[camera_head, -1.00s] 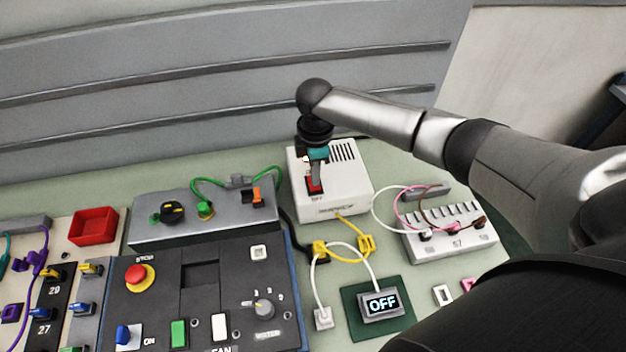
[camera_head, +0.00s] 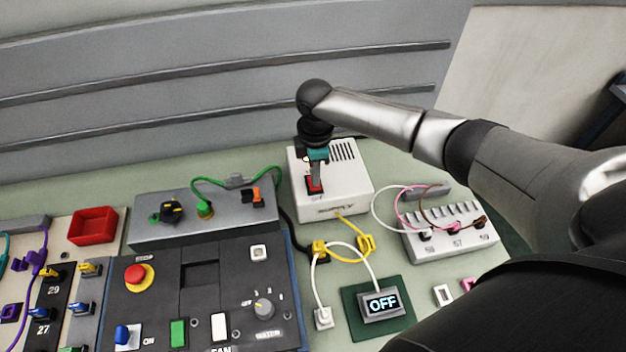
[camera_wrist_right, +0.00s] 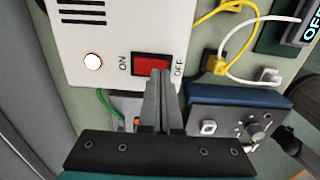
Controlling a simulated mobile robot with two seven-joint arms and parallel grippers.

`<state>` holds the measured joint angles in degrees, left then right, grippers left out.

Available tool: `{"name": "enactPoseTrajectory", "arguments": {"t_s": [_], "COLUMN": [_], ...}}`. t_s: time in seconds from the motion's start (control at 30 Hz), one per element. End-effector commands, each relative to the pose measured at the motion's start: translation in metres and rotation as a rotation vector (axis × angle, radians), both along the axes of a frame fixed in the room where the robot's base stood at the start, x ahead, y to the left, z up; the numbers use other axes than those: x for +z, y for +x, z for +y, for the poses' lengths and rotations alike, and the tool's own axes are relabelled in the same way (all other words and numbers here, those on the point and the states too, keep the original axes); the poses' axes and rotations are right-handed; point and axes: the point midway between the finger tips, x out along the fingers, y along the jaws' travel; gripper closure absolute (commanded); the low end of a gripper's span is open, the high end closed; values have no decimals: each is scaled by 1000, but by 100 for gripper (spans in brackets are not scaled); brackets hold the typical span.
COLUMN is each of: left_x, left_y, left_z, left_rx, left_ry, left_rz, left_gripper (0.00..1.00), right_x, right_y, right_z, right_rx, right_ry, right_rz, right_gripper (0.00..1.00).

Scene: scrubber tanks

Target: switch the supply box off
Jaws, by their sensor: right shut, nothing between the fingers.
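The supply box (camera_head: 340,200) is a white box with vent slots at the back of the bench. Its red rocker switch (camera_wrist_right: 151,65) shows in the right wrist view between the words ON and OFF, with a pale round lamp (camera_wrist_right: 93,61) on the ON side. My right gripper (camera_wrist_right: 158,80) is shut and empty, its fingertips at the switch's edge towards OFF. They hide part of the switch, and I cannot tell whether they touch it or which way it is tipped. The right gripper also shows over the box in the head view (camera_head: 316,178). My left gripper is not in view.
A small display (camera_head: 382,304) reading OFF sits on a green plate in front of the box. A yellow cable (camera_head: 345,250) leaves the box's front. A dark control panel (camera_head: 200,290) lies at the left, a white terminal block (camera_head: 450,240) at the right.

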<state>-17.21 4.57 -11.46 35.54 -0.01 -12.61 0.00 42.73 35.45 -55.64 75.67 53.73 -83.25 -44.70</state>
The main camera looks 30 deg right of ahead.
Motion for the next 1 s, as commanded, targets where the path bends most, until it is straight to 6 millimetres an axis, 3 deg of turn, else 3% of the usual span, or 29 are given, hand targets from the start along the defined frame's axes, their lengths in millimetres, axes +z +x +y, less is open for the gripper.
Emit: {"name": "enactPoseTrajectory", "arguments": {"t_s": [1.0], "left_x": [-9], "left_y": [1], "left_z": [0], "left_rx": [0], "left_ry": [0], "left_rz": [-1], "left_gripper": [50], "right_x": [-16], "right_y": [0], "right_z": [0], "right_rx": [0], "right_ry": [0], "right_rz": [0], "right_gripper": [100]}}
